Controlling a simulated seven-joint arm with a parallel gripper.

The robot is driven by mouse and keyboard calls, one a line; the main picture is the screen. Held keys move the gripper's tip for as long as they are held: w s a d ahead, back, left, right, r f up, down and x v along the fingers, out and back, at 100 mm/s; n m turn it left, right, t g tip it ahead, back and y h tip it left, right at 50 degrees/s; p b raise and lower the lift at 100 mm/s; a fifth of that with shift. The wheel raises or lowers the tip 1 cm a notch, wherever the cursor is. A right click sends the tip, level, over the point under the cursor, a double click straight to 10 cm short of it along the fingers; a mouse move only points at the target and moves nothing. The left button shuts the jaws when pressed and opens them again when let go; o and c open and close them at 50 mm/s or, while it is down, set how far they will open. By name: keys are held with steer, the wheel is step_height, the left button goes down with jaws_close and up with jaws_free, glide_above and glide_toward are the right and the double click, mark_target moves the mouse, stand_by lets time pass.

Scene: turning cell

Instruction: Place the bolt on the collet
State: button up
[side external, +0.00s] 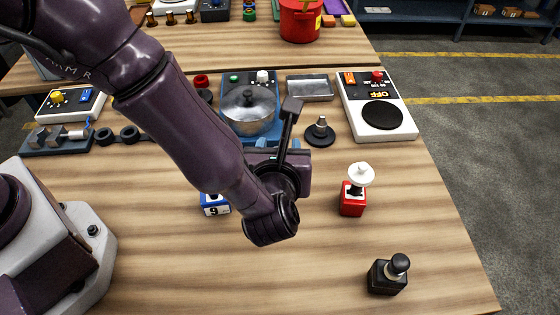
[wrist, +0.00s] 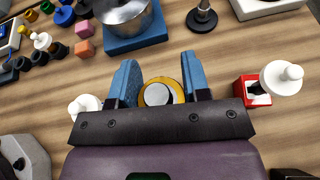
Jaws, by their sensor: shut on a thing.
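My gripper has blue fingers and shows in the wrist view (wrist: 160,82). It is shut on a round yellow-rimmed thing (wrist: 176,88) with a pale grey round middle. I see this thing end-on and cannot tell its length or whether it is the bolt. I cannot tell for sure which thing is the collet.
A red block with a white knob (side external: 353,199) stands to the right, a black block (side external: 387,277) nearer the front. A blue block marked 9 (side external: 215,207) is partly hidden. A pot (side external: 248,112) and a white panel (side external: 403,130) stand behind. The front middle is clear.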

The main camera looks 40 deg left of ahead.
steer(key=shift+w+d+f, duration=0.1)
steer(key=shift+w+f, duration=0.05)
steer(key=shift+f, duration=1.5)
steer(key=o, duration=1.2)
steer(key=shift+f, duration=0.15)
steer(key=shift+s+d+r, duration=0.2)
steer(key=shift+s+r, duration=0.05)
steer(key=v, duration=1.1)
steer(key=shift+s+r, duration=0.1)
steer(key=shift+r, duration=0.05)
